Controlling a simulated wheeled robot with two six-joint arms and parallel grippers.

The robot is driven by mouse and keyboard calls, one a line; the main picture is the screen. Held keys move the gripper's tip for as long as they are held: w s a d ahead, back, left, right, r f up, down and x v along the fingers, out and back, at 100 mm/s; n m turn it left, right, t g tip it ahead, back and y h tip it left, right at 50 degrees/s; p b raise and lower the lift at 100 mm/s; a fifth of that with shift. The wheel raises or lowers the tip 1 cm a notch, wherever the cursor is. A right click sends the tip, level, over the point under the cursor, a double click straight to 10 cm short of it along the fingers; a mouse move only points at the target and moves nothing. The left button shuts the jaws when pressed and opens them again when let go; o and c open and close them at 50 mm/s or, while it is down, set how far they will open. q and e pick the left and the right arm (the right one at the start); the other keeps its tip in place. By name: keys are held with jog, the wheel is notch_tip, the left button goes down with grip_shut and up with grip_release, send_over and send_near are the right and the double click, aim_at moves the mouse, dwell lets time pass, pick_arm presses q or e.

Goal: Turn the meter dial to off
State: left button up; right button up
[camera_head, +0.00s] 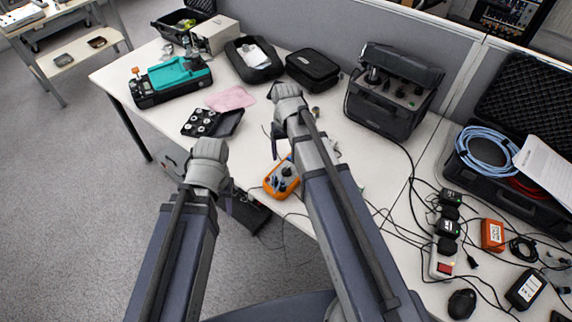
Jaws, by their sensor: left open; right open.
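An orange handheld meter (270,187) lies on the white table near its front edge, between my two arms. Its face has dark parts and my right arm passes close by its right side. The dial's setting is too small to read. My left gripper (228,187) is to the left of the meter, apart from it, mostly hidden behind my wrist. My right gripper (278,130) is over the table beyond the meter, partly hidden by its own wrist. Both grippers are open and hold nothing that I can see.
Beyond are a black tray with round parts (203,122), a pink cloth (230,98), a teal-and-black device (175,75) and black cases (312,67). A large black instrument case (385,115) stands back right. Cables and adapters (447,228) clutter the right. A grey partition (330,35) closes the back.

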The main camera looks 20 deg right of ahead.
aim_at(286, 169)
jog(key=m, duration=0.9)
jog(key=shift+m, duration=0.4)
jog(key=shift+f, duration=0.1)
notch_tip(286, 169, down, 8)
jog(key=b, duration=0.8)
jog(key=shift+r, duration=0.2)
grip_shut()
